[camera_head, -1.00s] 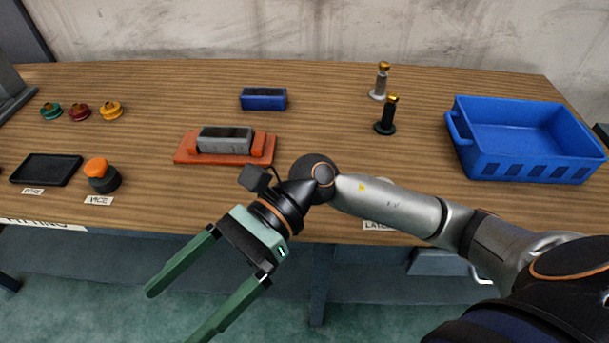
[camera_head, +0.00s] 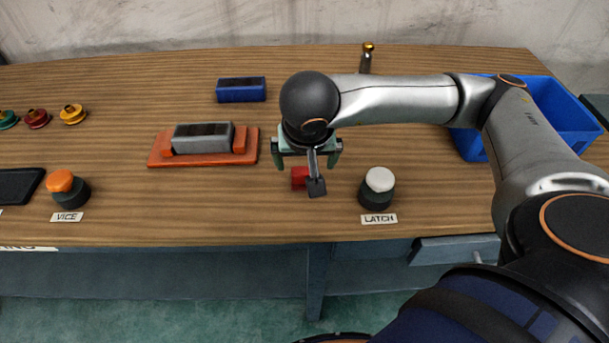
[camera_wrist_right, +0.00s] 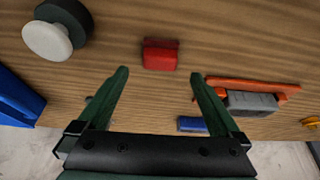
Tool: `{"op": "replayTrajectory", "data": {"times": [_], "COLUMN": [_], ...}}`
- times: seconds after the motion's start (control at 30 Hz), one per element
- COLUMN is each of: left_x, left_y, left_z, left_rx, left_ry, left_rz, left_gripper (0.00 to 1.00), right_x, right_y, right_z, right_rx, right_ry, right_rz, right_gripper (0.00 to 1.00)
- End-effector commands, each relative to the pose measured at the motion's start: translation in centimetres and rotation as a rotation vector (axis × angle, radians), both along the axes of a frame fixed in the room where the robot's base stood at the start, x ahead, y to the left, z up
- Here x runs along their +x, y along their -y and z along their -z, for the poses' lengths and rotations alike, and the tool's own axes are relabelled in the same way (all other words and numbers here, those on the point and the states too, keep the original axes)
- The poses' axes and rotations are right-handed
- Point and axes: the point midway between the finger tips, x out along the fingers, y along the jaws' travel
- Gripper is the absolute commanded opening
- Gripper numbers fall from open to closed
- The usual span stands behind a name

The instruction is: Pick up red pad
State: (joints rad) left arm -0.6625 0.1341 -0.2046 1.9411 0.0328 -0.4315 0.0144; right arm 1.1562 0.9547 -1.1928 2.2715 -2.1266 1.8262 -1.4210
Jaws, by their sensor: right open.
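The red pad (camera_head: 299,178) lies on the wooden table, partly hidden behind my right gripper in the head view. It shows whole in the right wrist view (camera_wrist_right: 160,54), as a small red block ahead of the fingertips and between their lines. My right gripper (camera_head: 306,160) points down above the table close to the pad; its two green fingers also show in the right wrist view (camera_wrist_right: 158,75), wide apart with nothing between them. My left gripper is not in view.
An orange vice (camera_head: 253,146) holding a grey block (camera_head: 203,138) stands left of the gripper. A white-topped latch button (camera_head: 378,186) stands to the right. A blue block (camera_head: 241,90) lies behind, and a blue crate (camera_head: 570,112) stands at the back right, partly behind my arm.

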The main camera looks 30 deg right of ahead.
Motion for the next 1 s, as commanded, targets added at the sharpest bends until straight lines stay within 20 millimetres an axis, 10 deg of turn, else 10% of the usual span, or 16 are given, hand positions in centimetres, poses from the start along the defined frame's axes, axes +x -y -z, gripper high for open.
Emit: {"op": "replayTrajectory", "data": {"times": [0.87,1.0], "left_x": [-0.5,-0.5], "left_y": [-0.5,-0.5], "left_z": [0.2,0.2], "left_rx": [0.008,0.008], "left_ry": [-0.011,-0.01], "left_rz": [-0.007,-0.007], "left_gripper": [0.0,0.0], "right_x": [2.5,2.5], "right_y": [1.7,1.7], "right_z": [6.4,6.4], "right_rx": [0.003,0.004], "right_ry": [0.001,0.0], "right_rz": [0.001,0.001], "right_gripper": [1.0,0.84]}}
